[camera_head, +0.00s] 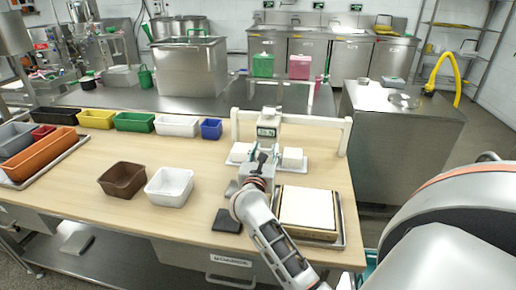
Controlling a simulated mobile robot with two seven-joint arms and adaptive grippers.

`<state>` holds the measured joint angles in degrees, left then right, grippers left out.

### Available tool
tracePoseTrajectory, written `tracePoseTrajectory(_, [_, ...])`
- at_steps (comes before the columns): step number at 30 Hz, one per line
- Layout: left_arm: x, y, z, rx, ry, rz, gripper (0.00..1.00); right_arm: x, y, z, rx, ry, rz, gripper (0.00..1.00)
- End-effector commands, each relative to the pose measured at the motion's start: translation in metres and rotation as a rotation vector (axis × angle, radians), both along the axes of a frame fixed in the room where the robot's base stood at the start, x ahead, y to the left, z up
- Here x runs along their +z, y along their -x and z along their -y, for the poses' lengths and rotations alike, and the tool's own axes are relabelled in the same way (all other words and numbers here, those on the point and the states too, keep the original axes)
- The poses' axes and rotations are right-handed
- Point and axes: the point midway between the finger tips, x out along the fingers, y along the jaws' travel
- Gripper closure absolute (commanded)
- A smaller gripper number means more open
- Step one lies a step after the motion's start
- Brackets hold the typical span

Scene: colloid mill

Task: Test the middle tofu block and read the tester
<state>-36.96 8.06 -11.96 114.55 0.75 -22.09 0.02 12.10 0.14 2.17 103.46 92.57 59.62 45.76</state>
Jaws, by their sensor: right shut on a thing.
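The tester (267,122) is a grey-white unit with a small dark display, in front of the crossbar of a white frame. The display is too small to read. My right gripper (263,153) is just below the display, its fingers shut on the tester. White tofu blocks sit on a light tray (283,168) under the frame. The left tofu block (240,152) and the right tofu block (292,157) show on either side of my gripper. The middle tofu block is hidden behind my gripper, so contact with it cannot be seen. My left gripper is not in view.
A metal tray with a large white slab (307,208) lies right of my forearm. A dark flat pad (227,220) lies left of it. Brown (122,179) and white (169,186) bins stand further left. A row of coloured bins lines the back edge.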

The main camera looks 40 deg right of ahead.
Motion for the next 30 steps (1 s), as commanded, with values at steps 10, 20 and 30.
tracePoseTrajectory(10, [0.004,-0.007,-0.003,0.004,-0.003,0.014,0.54,0.0,-0.001,-0.001,0.002,0.001,0.001,0.54])
tracePoseTrajectory(20, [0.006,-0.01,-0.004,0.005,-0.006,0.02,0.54,-0.001,0.006,-0.01,0.003,0.0,0.0,0.54])
tracePoseTrajectory(30, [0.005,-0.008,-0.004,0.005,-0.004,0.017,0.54,-0.002,0.049,-0.06,0.004,-0.001,-0.002,0.54])
